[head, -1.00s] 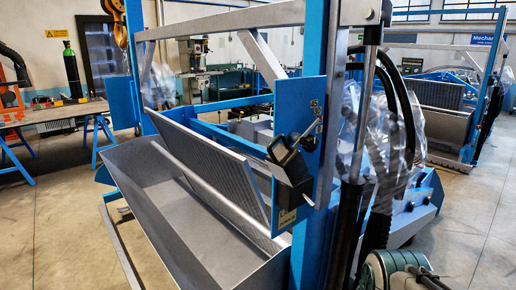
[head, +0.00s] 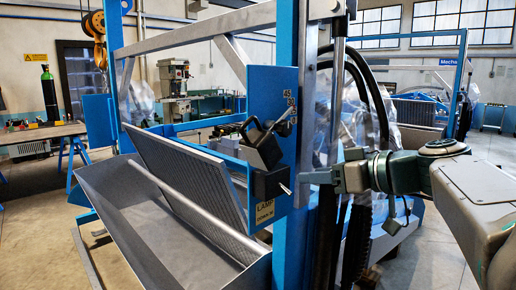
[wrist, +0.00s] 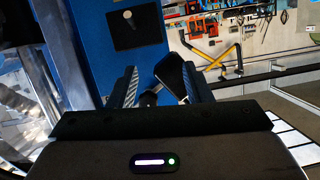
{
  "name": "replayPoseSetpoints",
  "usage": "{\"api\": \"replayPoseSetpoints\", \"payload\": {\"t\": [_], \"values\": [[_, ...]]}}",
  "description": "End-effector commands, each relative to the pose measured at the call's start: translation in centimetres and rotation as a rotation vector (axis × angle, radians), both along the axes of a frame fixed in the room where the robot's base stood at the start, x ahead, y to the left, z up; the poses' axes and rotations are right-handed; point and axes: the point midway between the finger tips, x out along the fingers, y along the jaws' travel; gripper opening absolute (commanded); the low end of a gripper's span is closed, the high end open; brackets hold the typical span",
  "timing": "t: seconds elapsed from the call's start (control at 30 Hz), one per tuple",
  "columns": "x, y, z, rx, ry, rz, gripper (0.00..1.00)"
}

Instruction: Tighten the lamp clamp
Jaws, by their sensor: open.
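The lamp clamp (head: 266,183) is a black block low on an upright blue panel (head: 263,98). A thin pale bar sticks out of it toward the lower right. A label reading LAMP (head: 264,213) is below it. A black lever fitting (head: 265,150) sits just above. My gripper (head: 314,177) reaches in from the right, its fingers pointing left, close to the bar's end. In the wrist view my gripper (wrist: 158,86) is open, with a dark knob-like part (wrist: 169,76) showing between or just beyond its fingers. I cannot tell whether they touch it.
A blue post and black hoses (head: 328,235) stand close beside my gripper. A grey metal trough (head: 135,235) is at lower left. A workbench (head: 40,132) stands at the far left. Open floor (head: 425,255) shows at the right.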

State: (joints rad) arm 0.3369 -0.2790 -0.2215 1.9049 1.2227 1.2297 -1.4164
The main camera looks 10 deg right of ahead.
Motion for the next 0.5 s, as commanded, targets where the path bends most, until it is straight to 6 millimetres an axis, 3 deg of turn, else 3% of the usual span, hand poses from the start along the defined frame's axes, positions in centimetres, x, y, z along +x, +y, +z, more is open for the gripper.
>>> {"api": "replayPoseSetpoints", "payload": {"t": [0.1,0.23,0.37,0.5], "values": [[0.4,-2.5,3.2,-0.028,-0.218,-0.003,0.45],[0.3,-3.9,5.8,-0.059,-0.367,-0.009,0.45],[0.5,-4.2,6.9,-0.073,-0.42,-0.011,0.45],[1.9,-3.2,7.1,-0.072,-0.424,-0.01,0.45]]}}
